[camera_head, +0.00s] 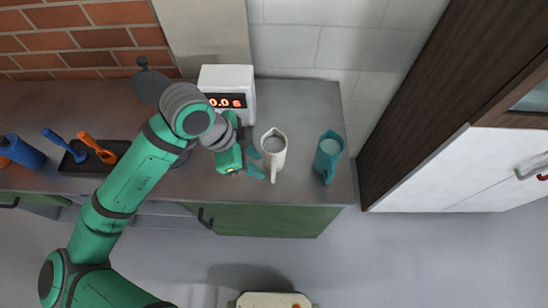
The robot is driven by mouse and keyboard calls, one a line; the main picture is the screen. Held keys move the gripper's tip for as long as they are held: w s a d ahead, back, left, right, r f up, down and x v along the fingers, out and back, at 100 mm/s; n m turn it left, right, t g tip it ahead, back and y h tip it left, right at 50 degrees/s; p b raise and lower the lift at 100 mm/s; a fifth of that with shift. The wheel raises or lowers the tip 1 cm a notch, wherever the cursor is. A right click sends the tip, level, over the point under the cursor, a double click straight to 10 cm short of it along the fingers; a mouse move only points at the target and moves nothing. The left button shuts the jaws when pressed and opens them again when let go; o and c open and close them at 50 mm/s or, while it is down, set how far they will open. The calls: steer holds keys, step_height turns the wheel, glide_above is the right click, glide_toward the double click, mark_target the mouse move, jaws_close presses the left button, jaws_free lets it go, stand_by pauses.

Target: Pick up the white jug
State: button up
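The white jug (280,158) stands upright on the grey counter, near its right end. Its open top shows a greyish inside, and its handle points toward the front edge. My gripper (259,165) is just left of the jug, with its teal fingers spread apart and pointing toward it. The gripper looks open and empty. I cannot tell from this angle whether a finger touches the jug.
A teal jug (328,156) stands close to the right of the white one. A white timer box (228,82) with red digits stands behind. A dark tray (84,165) with blue and orange tools lies left, beside a blue bottle (22,152). A tiled wall backs the counter (313,207).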

mark_target(274, 162)
steer(key=shift+s+x, duration=0.1)
steer(key=shift+x, duration=2.45)
steer(key=shift+s+x, duration=0.15)
steer(key=shift+x, duration=2.45)
jaws_close()
steer(key=shift+w, duration=0.2)
steer(key=shift+s+a, duration=0.1)
steer(key=shift+s, duration=0.05)
